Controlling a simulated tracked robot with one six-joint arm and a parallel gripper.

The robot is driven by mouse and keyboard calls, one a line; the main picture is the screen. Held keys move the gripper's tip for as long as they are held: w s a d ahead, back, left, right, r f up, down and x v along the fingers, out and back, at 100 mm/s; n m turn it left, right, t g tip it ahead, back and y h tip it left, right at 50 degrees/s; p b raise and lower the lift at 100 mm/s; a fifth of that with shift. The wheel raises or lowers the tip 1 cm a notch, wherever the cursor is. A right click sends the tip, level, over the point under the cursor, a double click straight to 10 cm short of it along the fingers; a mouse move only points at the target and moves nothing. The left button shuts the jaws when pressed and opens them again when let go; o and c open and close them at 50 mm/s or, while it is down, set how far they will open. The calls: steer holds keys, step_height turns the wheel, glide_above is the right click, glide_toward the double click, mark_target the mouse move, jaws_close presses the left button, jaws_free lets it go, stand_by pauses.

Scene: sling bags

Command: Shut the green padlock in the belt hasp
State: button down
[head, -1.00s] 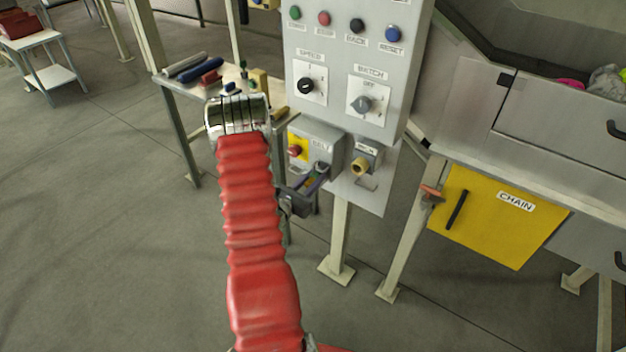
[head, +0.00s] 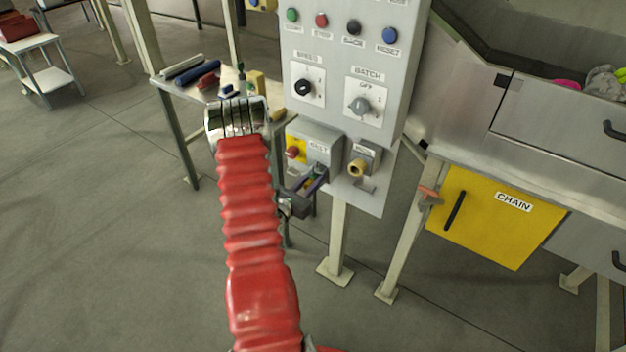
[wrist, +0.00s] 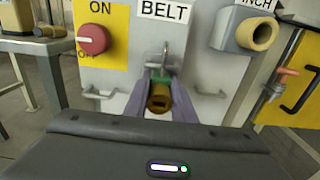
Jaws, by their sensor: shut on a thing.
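In the wrist view, my gripper (wrist: 160,100) is shut on the green padlock (wrist: 161,75), just in front of the belt box (wrist: 195,62). A strip of its green body and a brassy round end (wrist: 160,98) facing me show between the fingers. Grey metal of the shackle or the belt hasp (wrist: 163,55) rises above the body, below the BELT label. I cannot tell whether the shackle passes through the hasp or is closed. In the head view, my gripper (head: 312,184) is at the lower front of the belt box (head: 318,143), and the padlock is mostly hidden.
A red knob (wrist: 92,39) on a yellow ON/OFF plate is left of the padlock. The INCH box with its brassy knob (wrist: 262,36) is close on the right. Small handles (wrist: 98,93) stick out low on the box. A yellow CHAIN door (head: 500,222) is farther right.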

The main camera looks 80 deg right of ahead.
mark_target(307, 186)
steer(key=c, duration=1.4)
jaws_free()
steer(key=shift+o, duration=0.5)
steer(key=o, duration=0.5)
steer(key=shift+o, duration=0.2)
steer(key=shift+a, duration=0.15)
steer(key=shift+v, duration=3.4)
steer(key=shift+w, duration=0.1)
steer(key=shift+r, duration=0.1)
